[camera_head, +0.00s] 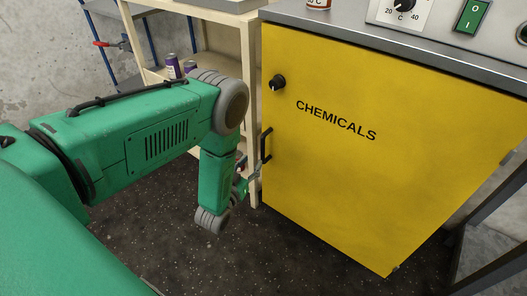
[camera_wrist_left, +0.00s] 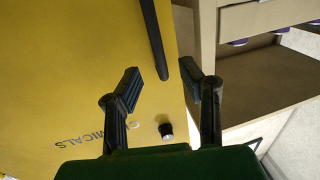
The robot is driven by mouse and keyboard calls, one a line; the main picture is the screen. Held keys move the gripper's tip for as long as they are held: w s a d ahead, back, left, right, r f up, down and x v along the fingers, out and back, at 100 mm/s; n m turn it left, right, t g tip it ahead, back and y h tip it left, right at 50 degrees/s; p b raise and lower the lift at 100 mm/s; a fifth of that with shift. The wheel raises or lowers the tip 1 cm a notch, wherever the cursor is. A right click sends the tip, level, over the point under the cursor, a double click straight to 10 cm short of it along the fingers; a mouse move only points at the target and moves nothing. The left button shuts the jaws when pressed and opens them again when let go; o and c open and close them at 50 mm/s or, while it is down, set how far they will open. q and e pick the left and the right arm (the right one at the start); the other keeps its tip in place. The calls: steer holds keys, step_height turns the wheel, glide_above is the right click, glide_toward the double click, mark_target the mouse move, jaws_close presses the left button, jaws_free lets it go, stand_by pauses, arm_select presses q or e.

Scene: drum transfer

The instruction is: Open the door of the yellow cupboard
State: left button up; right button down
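The yellow cupboard (camera_head: 370,170), marked CHEMICALS, has its door shut flush. The door's black handle (camera_head: 266,144) is a vertical bar near its left edge, with a black knob (camera_head: 278,82) above it. My left gripper (camera_head: 252,175) is at the handle's lower end, partly hidden by my green arm. In the left wrist view, my left gripper (camera_wrist_left: 161,73) is open, one finger on each side of the handle's end (camera_wrist_left: 154,40). A gap shows between fingers and handle; whether either touches is unclear. The knob also shows there (camera_wrist_left: 166,130). My right gripper is out of view.
A pale wooden shelf (camera_head: 250,60) with purple cans (camera_head: 172,66) stands close to the left of the cupboard. A grey worktop (camera_head: 400,45) with a dial and green switch tops it. Dark metal legs (camera_head: 490,220) stand at the right. The floor before the door is clear.

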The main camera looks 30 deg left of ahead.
mark_target(262, 149)
arm_select(q)
steer(key=w+b, duration=0.1)
steer(key=w, duration=0.5)
steer(key=shift+w+a+b, duration=0.1)
steer(key=shift+w+b, duration=0.15)
steer(key=shift+b, duration=0.1)
steer(key=shift+w+a, duration=0.2)
steer(key=shift+w, duration=0.45)
steer(key=shift+w+a, duration=0.1)
steer(key=shift+w, duration=0.05)
steer(key=shift+c, duration=0.3)
jaws_close()
